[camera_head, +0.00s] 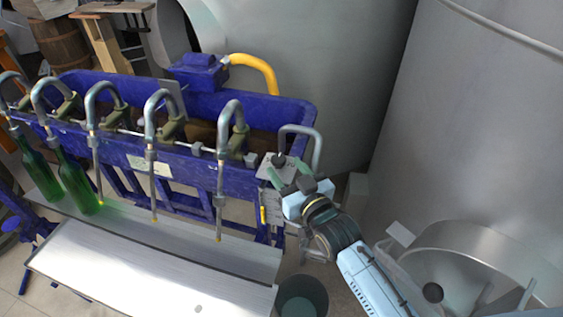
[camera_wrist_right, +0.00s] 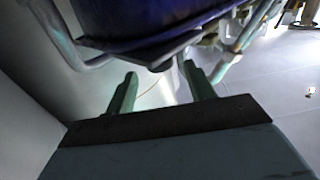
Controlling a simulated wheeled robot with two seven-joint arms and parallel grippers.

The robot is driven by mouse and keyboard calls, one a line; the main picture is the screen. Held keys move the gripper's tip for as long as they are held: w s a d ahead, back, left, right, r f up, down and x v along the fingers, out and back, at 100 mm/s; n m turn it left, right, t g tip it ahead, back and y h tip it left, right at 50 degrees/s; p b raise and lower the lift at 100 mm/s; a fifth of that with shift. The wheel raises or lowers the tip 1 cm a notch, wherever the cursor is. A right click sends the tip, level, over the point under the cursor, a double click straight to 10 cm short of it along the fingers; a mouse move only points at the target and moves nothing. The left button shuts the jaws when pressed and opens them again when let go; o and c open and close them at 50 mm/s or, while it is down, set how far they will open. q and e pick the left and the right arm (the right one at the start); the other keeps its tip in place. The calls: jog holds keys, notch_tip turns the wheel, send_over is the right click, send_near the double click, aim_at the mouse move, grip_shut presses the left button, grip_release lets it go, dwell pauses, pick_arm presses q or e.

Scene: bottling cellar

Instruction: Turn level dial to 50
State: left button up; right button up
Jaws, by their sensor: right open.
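The level dial (camera_head: 278,160) is a small dark knob on a grey plate (camera_head: 266,170) at the right end of the blue filling machine. Its scale marks are too small to read. My right gripper (camera_head: 288,172) is right by the plate, its green fingers spread open just in front of the knob. In the right wrist view the open fingers (camera_wrist_right: 161,84) point at the underside of the plate (camera_wrist_right: 140,47), with nothing held between them. I cannot tell whether a finger touches the knob. My left gripper is not in view.
The blue trough (camera_head: 190,107) carries several curved filling spouts. Green bottles (camera_head: 77,182) stand at the left on the metal shelf. A metal tray (camera_head: 150,270) is in front. A bent pipe (camera_head: 317,150) rises behind the plate. A dark bucket (camera_head: 301,297) and big steel tanks (camera_head: 470,130) flank my right arm.

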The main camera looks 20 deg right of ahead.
aim_at(282, 164)
jog(key=shift+w+a, duration=0.15)
jog(key=shift+w, duration=0.65)
jog(key=shift+w+a, duration=0.15)
jog(key=shift+w, duration=0.6)
jog(key=c, duration=0.9)
